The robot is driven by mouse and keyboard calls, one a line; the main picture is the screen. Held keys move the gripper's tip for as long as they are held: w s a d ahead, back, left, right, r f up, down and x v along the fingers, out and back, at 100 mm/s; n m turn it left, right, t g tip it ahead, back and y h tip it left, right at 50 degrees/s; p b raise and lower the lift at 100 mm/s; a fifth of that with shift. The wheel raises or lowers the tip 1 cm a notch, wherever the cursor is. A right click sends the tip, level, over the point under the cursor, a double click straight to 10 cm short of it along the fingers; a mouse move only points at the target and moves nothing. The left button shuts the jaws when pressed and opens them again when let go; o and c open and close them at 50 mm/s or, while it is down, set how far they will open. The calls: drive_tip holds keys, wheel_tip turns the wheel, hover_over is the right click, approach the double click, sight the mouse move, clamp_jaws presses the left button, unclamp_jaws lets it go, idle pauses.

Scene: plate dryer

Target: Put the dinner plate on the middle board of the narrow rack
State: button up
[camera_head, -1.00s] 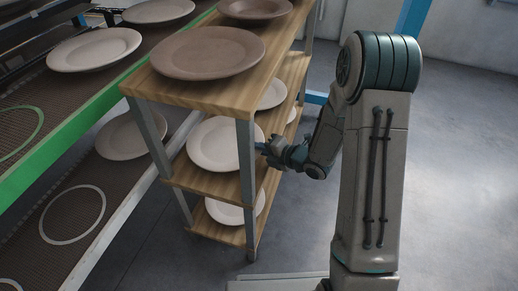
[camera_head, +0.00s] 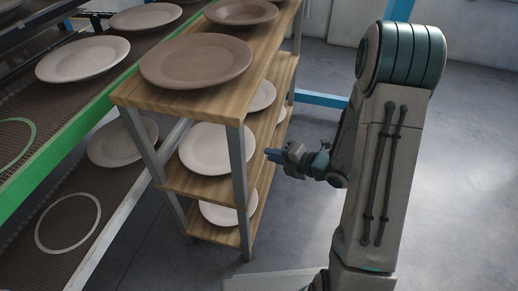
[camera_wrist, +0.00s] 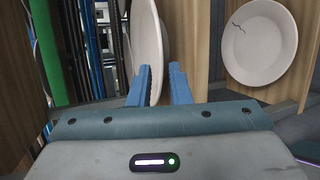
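The narrow rack (camera_head: 178,104) is wooden with grey metal posts and three boards. A pale round plate (camera_head: 205,149), which may be the dinner plate, lies on its middle board (camera_head: 200,187), toward the near end. In the wrist view my gripper's blue fingers (camera_wrist: 160,86) are spread with nothing clasped.
Brown plates (camera_head: 196,61) sit on the top board, and another pale plate (camera_head: 226,212) on the bottom board. A plate with a dark crack (camera_wrist: 259,43) shows in the wrist view. A green-edged conveyor (camera_head: 75,125) stands left; floor at right is open.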

drive_tip(key=s+d+r+m+g+h, duration=0.15)
drive_tip(key=d+r+m+h, duration=0.55)
drive_tip(key=d+m+h, duration=0.7)
drive_tip(key=s+a+r+m+g+y, duration=0.1)
drive_tip(key=s+a+r+m+g, duration=0.2)
drive_tip(key=s+m, duration=0.4)
drive_tip(key=s+a+r+m+g+y, duration=0.2)
drive_tip(key=s+a+m, duration=0.3)
drive_tip(key=s+m, duration=0.3)
drive_tip(key=s+g, duration=0.1)
drive_tip(key=s, duration=0.1)
drive_tip(key=shift+s+a+r+m, duration=0.2)
drive_tip(key=shift+s+r+m, duration=0.1)
drive_tip(key=shift+s+r, duration=0.1)
drive_tip(key=shift+a, duration=0.1)
